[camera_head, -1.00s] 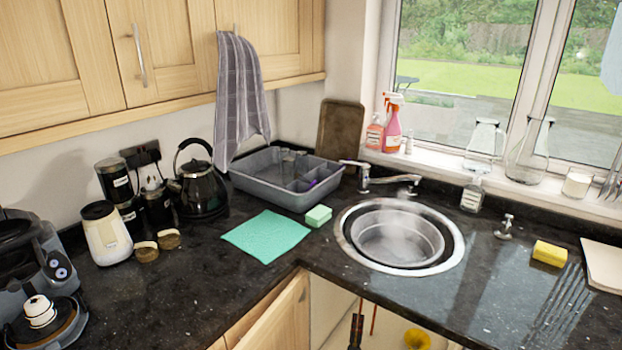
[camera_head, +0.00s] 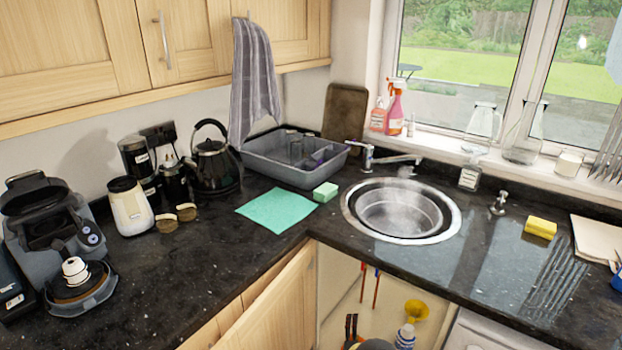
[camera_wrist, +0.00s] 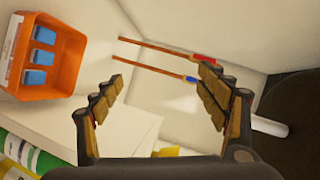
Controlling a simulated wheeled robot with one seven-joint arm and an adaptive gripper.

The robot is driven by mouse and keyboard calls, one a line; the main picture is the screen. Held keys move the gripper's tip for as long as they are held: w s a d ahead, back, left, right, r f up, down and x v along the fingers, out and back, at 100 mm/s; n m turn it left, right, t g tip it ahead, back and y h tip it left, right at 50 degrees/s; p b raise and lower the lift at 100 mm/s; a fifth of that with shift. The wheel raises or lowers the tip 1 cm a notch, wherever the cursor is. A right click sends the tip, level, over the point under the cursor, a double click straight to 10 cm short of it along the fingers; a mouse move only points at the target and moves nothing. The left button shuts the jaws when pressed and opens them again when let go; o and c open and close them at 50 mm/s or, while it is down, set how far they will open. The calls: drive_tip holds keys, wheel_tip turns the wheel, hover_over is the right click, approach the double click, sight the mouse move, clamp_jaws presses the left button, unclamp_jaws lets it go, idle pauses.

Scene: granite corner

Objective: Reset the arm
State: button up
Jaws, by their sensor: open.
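My gripper (camera_wrist: 162,90) shows in the wrist view with its two padded fingers spread apart and nothing between them. Behind the fingers are two thin brown rods with red and blue ends (camera_wrist: 160,75) against a pale wall. They do not touch the fingers as far as I can tell. There the open space under the counter also holds thin red-brown rods (camera_head: 376,287).
An orange box (camera_wrist: 62,68) with blue blocks is at the wrist view's upper left. A dark round form (camera_wrist: 295,110) is at right. In the head view are the sink (camera_head: 400,211), grey dish tub (camera_head: 290,165), black kettle (camera_head: 213,160), coffee machine (camera_head: 50,225) and open cabinet door (camera_head: 275,308).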

drive_tip(key=s+a+f+n+g+y, duration=0.2)
drive_tip(key=s+f+n+g, duration=0.25)
drive_tip(key=s+f, duration=0.35)
drive_tip(key=s+a+r+n+g, duration=0.2)
drive_tip(key=s+r+n+g, duration=0.1)
drive_tip(key=s+n+g, duration=0.15)
drive_tip(key=s+d+r+n+p, duration=0.1)
drive_tip(key=s+r+n+p, duration=0.1)
drive_tip(key=s+r, duration=1.1)
drive_tip(key=s+d+r+n+p, duration=0.2)
drive_tip(key=s+r, duration=1)
drive_tip(key=r, duration=2.3)
drive_tip(key=s+d+r+n+y+p, duration=0.1)
drive_tip(key=s+d+r+n+p, duration=0.1)
drive_tip(key=s+r, duration=1.1)
wheel_tip(320, 180, up, 12)
drive_tip(key=shift+s+r+n+p, duration=0.1)
drive_tip(key=shift+s+n+p, duration=0.35)
drive_tip(key=shift+n, duration=0.65)
drive_tip(key=shift+w, duration=0.15)
drive_tip(key=shift+c, duration=0.6)
